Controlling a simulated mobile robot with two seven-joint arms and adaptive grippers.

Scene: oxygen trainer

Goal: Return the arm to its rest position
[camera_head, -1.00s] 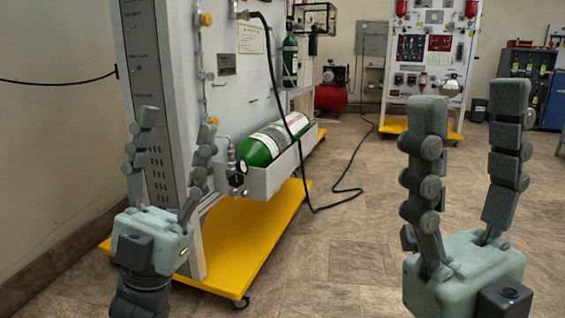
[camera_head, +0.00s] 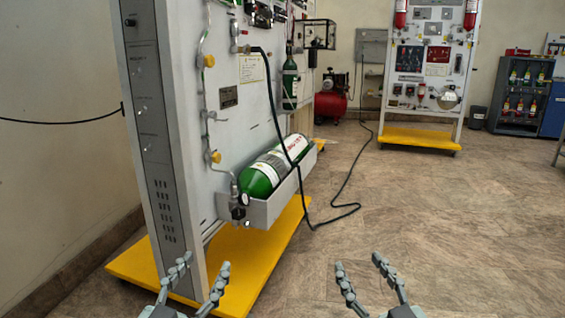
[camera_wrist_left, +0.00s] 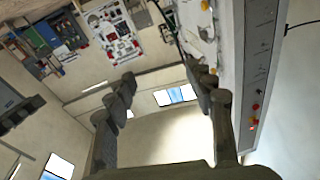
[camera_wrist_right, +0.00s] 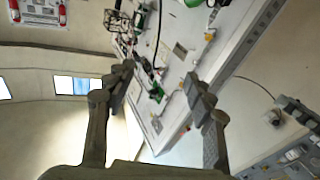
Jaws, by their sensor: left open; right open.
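My left gripper (camera_head: 202,277) is low in the head view, in front of the trainer's yellow base. Its fingers are spread and empty. My right gripper (camera_head: 361,277) is at the bottom, right of the middle, over bare floor, also spread and empty. In the left wrist view, the left gripper's fingers (camera_wrist_left: 162,105) are apart with nothing between them. In the right wrist view, the right gripper's fingers (camera_wrist_right: 160,98) are apart and hold nothing. The oxygen trainer panel (camera_head: 228,140) stands at the left of the head view, with a green cylinder (camera_head: 262,177) in its tray.
The trainer's yellow base (camera_head: 250,262) reaches close to my left gripper. A black hose (camera_head: 334,206) runs over the floor. The floor (camera_head: 430,210) at right is clear.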

